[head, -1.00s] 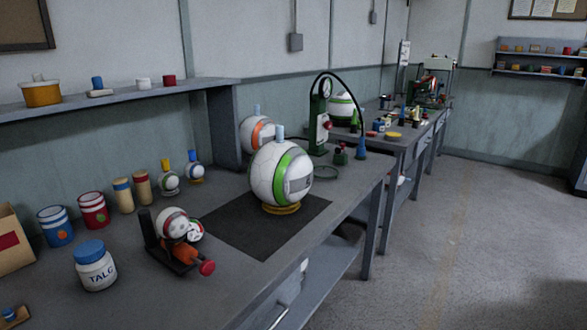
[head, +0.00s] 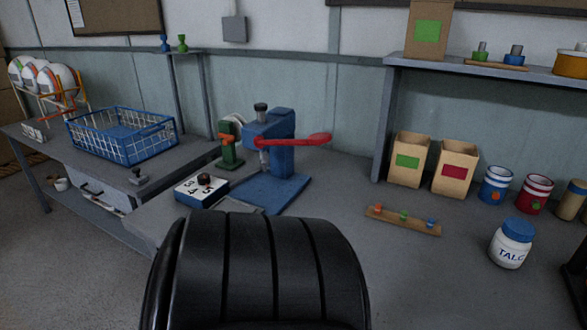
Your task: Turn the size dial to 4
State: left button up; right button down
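The size dial (head: 201,190) is a low box with a white top and blue sides, at the left end of the near bench. Its top carries black digits, among them what look like 3, 4 and 5, and a small dark round knob (head: 204,180). Which digit the knob points to is too small to tell. A blue press (head: 280,128) with a red lever (head: 318,139) stands just right of the dial on a blue base plate (head: 272,192). Neither gripper is in view.
A green tool (head: 229,150) stands behind the dial. A peg strip (head: 403,220), cartons, tins and a talc jar (head: 511,243) are to the right. Bare bench lies right of the press.

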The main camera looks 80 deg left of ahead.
aim_at(204, 179)
jog(key=j+u, duration=0.15)
jog(key=u, duration=3.1)
jog(key=j+z, duration=0.15)
jog(key=z, duration=0.5)
jog(key=i+j+z, duration=0.15)
jog(key=j+z, duration=0.75)
jog(key=j, duration=0.25)
jog(key=j+z, duration=0.45)
jog(key=j, duration=0.15)
